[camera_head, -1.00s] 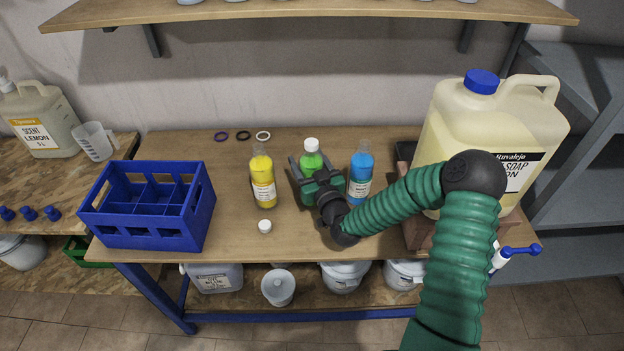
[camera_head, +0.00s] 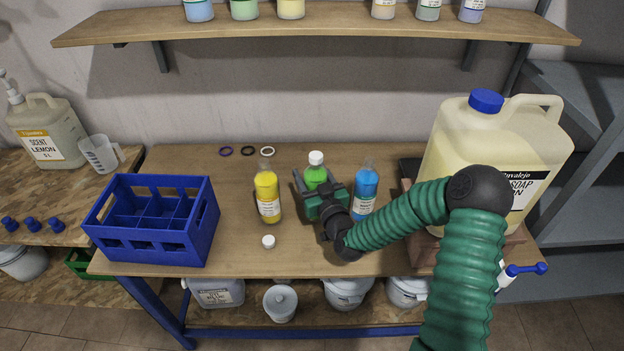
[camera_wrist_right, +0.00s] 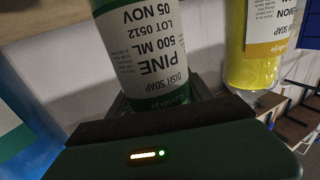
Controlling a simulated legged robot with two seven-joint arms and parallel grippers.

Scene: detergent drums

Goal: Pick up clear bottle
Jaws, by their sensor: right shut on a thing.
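A clear bottle with green liquid and a white cap (camera_head: 316,176) stands upright on the table, between the yellow and blue bottles. My right gripper (camera_head: 319,194) is shut on its body and hides its lower part in the head view. In the right wrist view, the green bottle (camera_wrist_right: 155,45) shows large, upside down, with a white "PINE 500 ML" dish soap label, between the fingers. A clear bottle of yellow liquid (camera_head: 267,191) stands left, apparently uncapped. A clear bottle of blue liquid (camera_head: 364,190) stands right, close to the gripper. My left gripper is not in view.
A blue divided crate (camera_head: 152,244) stands at the table's left. A loose white cap (camera_head: 268,241) lies in front of the yellow bottle. A large soap drum (camera_head: 470,150) stands right, near my arm. A shelf with bottles (camera_head: 320,25) hangs above.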

